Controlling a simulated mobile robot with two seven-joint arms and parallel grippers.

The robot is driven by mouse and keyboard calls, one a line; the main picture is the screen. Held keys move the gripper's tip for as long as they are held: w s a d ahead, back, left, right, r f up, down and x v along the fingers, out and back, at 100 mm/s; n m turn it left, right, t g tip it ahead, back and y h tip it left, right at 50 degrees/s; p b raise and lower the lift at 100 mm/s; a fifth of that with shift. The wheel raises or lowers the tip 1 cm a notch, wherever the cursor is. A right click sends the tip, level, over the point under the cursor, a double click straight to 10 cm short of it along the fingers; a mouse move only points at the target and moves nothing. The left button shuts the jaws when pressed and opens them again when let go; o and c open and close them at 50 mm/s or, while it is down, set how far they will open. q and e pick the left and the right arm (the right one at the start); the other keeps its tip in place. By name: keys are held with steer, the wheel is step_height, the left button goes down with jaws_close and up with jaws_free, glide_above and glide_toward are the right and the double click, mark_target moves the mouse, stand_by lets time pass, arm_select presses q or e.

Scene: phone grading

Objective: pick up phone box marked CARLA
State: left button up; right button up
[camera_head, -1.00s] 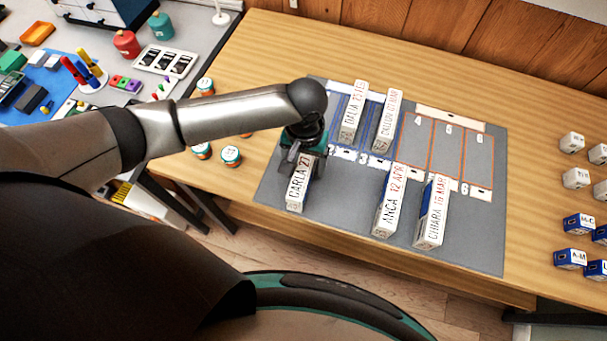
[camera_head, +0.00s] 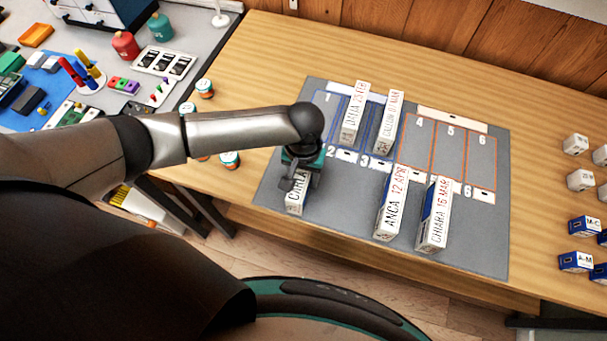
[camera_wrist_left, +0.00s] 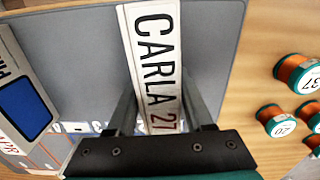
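The CARLA phone box (camera_head: 296,200) is a narrow white box standing at the left front of the grey mat, its top lettered CARLA 27. The left wrist view shows its lettered top (camera_wrist_left: 156,65) running between my fingers. My left gripper (camera_head: 302,172) is low over the far end of this box and hides part of the label. Its two fingers (camera_wrist_left: 160,108) are on either side of the box, with narrow gaps apparently showing beside it, so it looks open around it. My right gripper is not in view.
ANCA (camera_head: 391,207) and CHIARA (camera_head: 434,217) boxes stand to the right on the mat (camera_head: 340,215). Two more boxes (camera_head: 354,112) (camera_head: 388,122) stand behind in numbered lanes. Small orange-and-green spools (camera_head: 230,159) are left of the mat. White and blue blocks lie far right.

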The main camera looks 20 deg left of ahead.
arm_select(q)
jaws_close()
steer(key=shift+r, duration=0.15)
stand_by(0.4)
